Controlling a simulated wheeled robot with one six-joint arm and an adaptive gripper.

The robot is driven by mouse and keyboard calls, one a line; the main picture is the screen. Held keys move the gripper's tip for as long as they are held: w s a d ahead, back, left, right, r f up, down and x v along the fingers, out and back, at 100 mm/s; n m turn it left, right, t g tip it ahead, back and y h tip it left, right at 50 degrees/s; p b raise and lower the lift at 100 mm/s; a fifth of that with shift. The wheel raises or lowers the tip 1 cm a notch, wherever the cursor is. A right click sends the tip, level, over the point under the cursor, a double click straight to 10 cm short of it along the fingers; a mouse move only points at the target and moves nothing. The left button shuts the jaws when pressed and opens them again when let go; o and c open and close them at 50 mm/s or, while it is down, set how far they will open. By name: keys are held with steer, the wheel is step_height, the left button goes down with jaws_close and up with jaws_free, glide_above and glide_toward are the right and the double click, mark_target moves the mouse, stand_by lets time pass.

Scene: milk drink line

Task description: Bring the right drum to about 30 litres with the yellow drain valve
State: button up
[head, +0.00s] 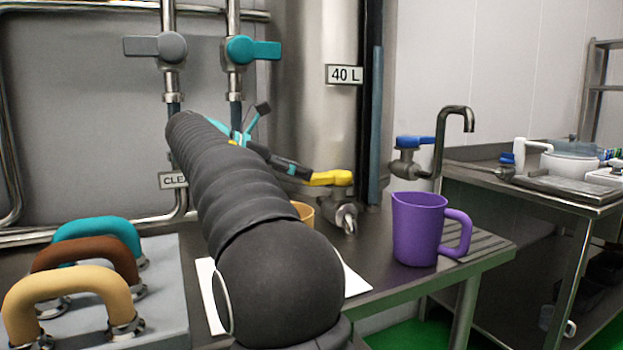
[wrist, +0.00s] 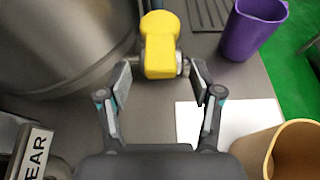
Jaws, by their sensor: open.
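The yellow drain valve handle (head: 332,178) sits on a metal spout low on the drum. In the wrist view the yellow handle (wrist: 160,48) lies straight ahead, its near end at the mouth of the jaws. My gripper (wrist: 161,80) is open, with one finger on each side of that end and visible gaps. My arm hides part of the drum in the head view.
A purple jug (head: 418,228) stands right of the valve. A tan cup (head: 303,212) is partly hidden by my arm, near a white sheet (wrist: 190,122). Teal, brown and tan handles (head: 65,285) are at left.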

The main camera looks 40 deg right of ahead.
mark_target(314, 176)
steer(key=shift+x, duration=2.1)
jaws_close()
